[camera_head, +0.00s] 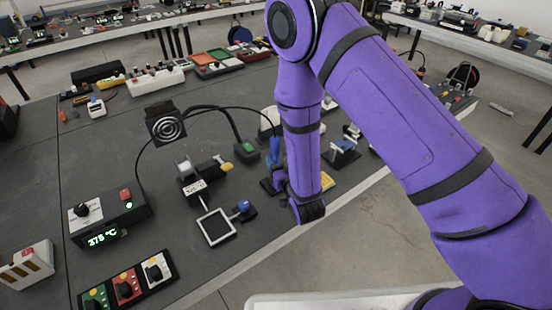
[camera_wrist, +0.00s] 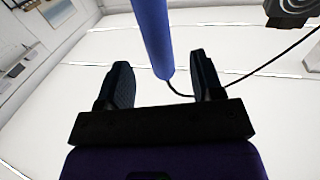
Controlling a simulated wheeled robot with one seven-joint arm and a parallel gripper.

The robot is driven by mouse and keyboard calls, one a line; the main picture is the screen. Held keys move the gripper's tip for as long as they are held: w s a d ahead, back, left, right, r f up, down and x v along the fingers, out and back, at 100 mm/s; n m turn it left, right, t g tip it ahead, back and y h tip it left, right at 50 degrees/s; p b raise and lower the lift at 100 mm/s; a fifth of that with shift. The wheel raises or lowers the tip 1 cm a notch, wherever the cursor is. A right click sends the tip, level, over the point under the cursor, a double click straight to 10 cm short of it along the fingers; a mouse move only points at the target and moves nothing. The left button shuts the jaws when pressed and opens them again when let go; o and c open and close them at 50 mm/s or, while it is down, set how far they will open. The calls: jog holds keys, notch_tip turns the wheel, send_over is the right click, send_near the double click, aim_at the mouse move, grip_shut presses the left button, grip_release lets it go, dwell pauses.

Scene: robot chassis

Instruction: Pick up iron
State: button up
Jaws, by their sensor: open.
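The iron (camera_head: 274,150) is a soldering iron with a blue handle. In the head view it stands roughly upright, just left of my arm, and its lower part is hard to make out. In the wrist view the blue handle (camera_wrist: 152,38) comes down from the top edge, and its cable end lies between the open fingers as seen. My gripper (camera_wrist: 160,75) is open, and I see no finger touching the handle. In the head view my gripper is small, dark and partly hidden by the wrist near the iron.
A soldering station (camera_head: 110,220) reading 375 °C stands at left, with a dark cable looping right. A round-grilled black unit (camera_head: 166,125), a black box (camera_head: 245,152) and a framed square (camera_head: 216,227) are nearby. The workbench (camera_head: 115,150) has bare patches; its front edge is close.

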aim_at(273, 145)
jog(key=shift+x, duration=3.45)
jog(key=c, duration=1)
jog(key=shift+r, duration=0.1)
jog(key=shift+r, duration=5.05)
